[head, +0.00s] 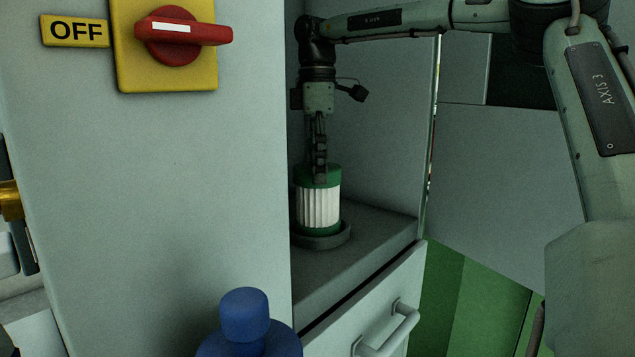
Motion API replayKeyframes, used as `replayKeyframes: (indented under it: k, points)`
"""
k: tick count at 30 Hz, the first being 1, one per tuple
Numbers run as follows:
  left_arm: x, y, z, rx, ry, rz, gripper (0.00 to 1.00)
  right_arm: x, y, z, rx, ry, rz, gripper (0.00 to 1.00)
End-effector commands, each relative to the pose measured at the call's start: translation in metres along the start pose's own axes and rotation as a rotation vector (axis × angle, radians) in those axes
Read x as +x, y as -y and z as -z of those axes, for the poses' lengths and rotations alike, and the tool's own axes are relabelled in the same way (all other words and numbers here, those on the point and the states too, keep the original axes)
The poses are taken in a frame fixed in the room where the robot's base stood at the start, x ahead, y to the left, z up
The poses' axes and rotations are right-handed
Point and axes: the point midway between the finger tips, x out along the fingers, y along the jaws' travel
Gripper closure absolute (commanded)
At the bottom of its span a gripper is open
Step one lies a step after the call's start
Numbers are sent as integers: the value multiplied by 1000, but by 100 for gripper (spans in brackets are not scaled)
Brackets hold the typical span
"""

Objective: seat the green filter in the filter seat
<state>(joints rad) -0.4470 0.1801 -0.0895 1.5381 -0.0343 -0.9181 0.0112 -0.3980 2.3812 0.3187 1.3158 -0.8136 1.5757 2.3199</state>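The green filter (318,208) has a white pleated body between green end caps. It stands upright inside the cabinet's open recess. The filter seat (338,238) is a dark round ring on the recess floor beneath it. The filter's lower end is at the ring; I cannot tell whether it is fully down in it. My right gripper (319,178) points straight down over the filter. Its fingers look close together and shut at the top cap; the exact grip is hard to see. My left gripper is not in view.
A red rotary switch (172,38) on a yellow plate is beside an OFF label (76,32) on the cabinet front. A drawer with a handle (390,332) is below the recess. A blue capped object (245,325) stands in front. Recess walls flank the filter.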

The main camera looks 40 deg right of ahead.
Motion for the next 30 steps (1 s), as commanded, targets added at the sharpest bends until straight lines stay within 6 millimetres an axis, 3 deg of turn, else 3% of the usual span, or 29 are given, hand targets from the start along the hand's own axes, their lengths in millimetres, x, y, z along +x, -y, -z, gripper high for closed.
replayKeyframes:
  k: [6, 12, 19, 30]
  points:
    - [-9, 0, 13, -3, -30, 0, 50, -51, -1, 1, 2, 1, -5, 3]
    - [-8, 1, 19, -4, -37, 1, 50, -83, 0, 0, 0, 1, -1, 3]
    - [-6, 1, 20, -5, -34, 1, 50, -95, 0, 0, -2, 1, 2, 3]
    - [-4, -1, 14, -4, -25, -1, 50, -91, 0, 0, -2, 1, 2, 3]
